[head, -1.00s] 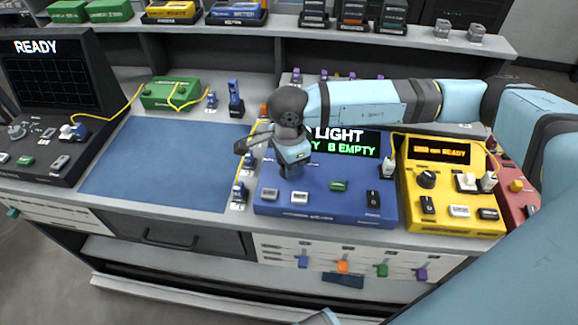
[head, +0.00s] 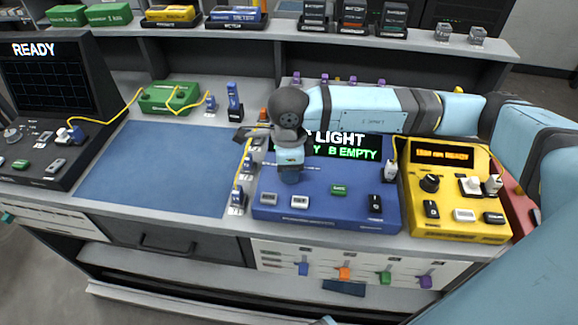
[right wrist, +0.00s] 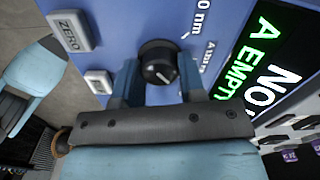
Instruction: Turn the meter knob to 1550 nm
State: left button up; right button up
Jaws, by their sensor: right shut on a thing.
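The blue meter (head: 330,212) stands on the bench, its screen partly hidden by my right arm and reading in part "LIGHT" and "B EMPTY". Its black round knob (right wrist: 158,62) shows in the right wrist view, with a white pointer line toward the lower right of that picture. A partly cut-off label ending "0 nm" (right wrist: 203,16) lies above right of it. My right gripper (head: 289,178) reaches down onto the meter. In the right wrist view its two fingers (right wrist: 160,80) are shut on the knob's sides. The head view hides the knob. My left gripper is out of view.
The yellow splicer-like unit (head: 458,225) stands right of the meter. Small blue connectors on a strip (head: 238,200) and a yellow fibre are close on its left. A blue mat (head: 150,170) lies clear further left. A green box (head: 168,98) stands behind the mat.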

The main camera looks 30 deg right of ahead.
jog(key=o, duration=0.9)
notch_tip(320, 180, up, 14)
jog(key=shift+f+p, duration=0.1)
jog(key=shift+p, duration=0.45)
